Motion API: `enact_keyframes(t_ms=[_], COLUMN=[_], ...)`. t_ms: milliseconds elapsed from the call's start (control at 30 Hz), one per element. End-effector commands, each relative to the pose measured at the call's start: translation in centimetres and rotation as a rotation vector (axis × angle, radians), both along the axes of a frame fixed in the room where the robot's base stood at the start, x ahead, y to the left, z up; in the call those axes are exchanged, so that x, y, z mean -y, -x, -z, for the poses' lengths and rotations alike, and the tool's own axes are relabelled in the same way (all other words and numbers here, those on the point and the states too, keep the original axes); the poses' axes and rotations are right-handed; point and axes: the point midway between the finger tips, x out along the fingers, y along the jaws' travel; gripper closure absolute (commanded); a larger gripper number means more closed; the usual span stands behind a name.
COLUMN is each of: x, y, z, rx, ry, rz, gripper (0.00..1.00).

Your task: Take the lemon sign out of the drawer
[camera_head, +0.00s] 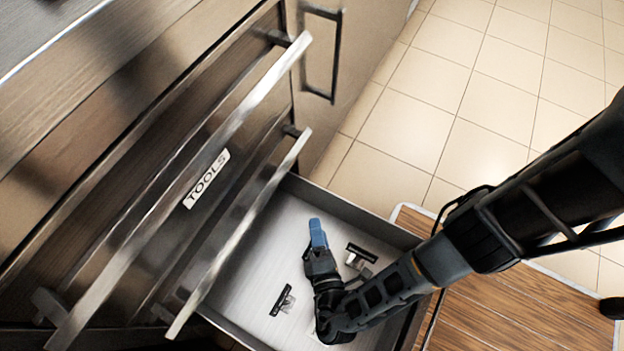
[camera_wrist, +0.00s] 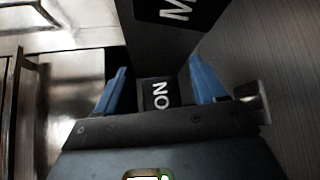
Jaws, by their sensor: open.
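My gripper (camera_head: 317,234) is inside the open drawer (camera_head: 262,240), with its blue fingers low over the drawer floor. In the wrist view my gripper (camera_wrist: 158,66) is open, and a small black sign (camera_wrist: 158,94) with the white letters "ON" shows between the two fingers. The rest of its word is hidden, so I cannot tell if it is the lemon sign. Another black sign (camera_wrist: 178,10), with an "M" visible, is ahead. In the head view one black sign (camera_head: 283,300) lies left of my gripper and another sign (camera_head: 361,252) lies right of it; their words are too small to read.
Above the open drawer is a closed drawer front labelled TOOLS (camera_head: 206,179) with a long metal handle (camera_head: 190,180). A wooden board (camera_head: 510,310) lies on the tiled floor (camera_head: 440,100) at right.

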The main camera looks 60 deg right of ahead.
Motion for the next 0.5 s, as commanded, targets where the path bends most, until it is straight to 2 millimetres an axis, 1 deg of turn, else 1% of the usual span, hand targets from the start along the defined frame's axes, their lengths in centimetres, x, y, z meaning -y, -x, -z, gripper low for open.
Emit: enact_keyframes(t_ms=[100,300,500], x=[0.37,0.38,0.36], y=[-0.34,-0.35,-0.33], z=[0.05,0.04,0.04], rx=[0.001,0.001,0.001], ry=[0.001,0.001,0.001], rz=[-0.001,0.000,0.000], gripper=[0.30,0.31,0.50])
